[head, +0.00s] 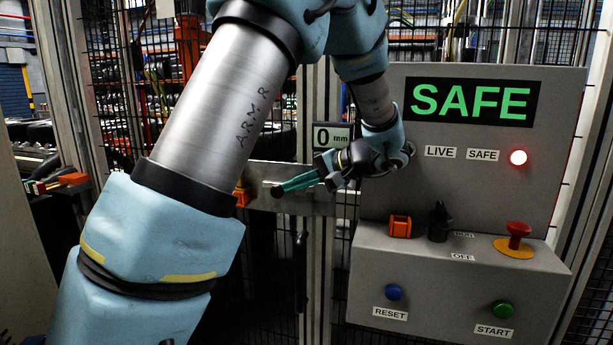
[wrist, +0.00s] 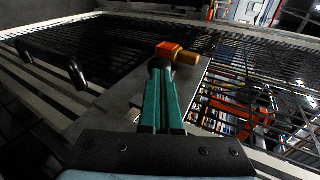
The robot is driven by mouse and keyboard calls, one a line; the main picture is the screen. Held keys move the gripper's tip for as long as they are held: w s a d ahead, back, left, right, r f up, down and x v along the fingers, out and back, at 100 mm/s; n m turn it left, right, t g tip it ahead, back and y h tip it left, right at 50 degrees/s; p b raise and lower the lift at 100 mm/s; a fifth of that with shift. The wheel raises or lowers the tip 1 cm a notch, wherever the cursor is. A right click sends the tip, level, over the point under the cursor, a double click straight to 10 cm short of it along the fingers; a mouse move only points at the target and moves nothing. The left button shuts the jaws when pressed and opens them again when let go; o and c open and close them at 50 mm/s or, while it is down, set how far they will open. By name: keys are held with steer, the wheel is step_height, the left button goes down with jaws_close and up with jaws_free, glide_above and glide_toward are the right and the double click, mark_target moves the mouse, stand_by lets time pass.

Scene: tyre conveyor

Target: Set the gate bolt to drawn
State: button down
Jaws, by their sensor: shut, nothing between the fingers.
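The gate bolt's orange part (head: 242,196) shows at the left end of a pale metal plate (head: 318,203) in the head view, partly hidden by my arm. In the wrist view the orange block (wrist: 166,49) has a brass-coloured round end (wrist: 187,58) to its right. My gripper (head: 276,190) is shut and empty, its teal fingers pointing left along the plate, a short way right of the orange part. In the wrist view the fingertips (wrist: 159,66) lie just below the orange block; I cannot tell whether they touch. A display (head: 331,137) above the plate reads "0 mm".
A grey control box (head: 480,90) on the right carries a green SAFE sign, a lit lamp (head: 518,157), a black switch (head: 438,222), an orange part (head: 400,227), a red button (head: 518,234), and blue RESET and green START buttons. Mesh fencing stands behind. A black handle (wrist: 55,60) shows in the wrist view.

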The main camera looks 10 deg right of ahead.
mark_target(273, 187)
steer(key=shift+w+a+f, duration=0.1)
steer(key=shift+a, duration=0.05)
steer(key=a+b, duration=0.1)
steer(key=w+a+b, duration=0.2)
steer(key=a, duration=0.1)
steer(key=shift+w+a+f, duration=0.1)
steer(key=shift+w, duration=0.05)
steer(key=shift+a, duration=0.1)
steer(key=shift+r, duration=0.2)
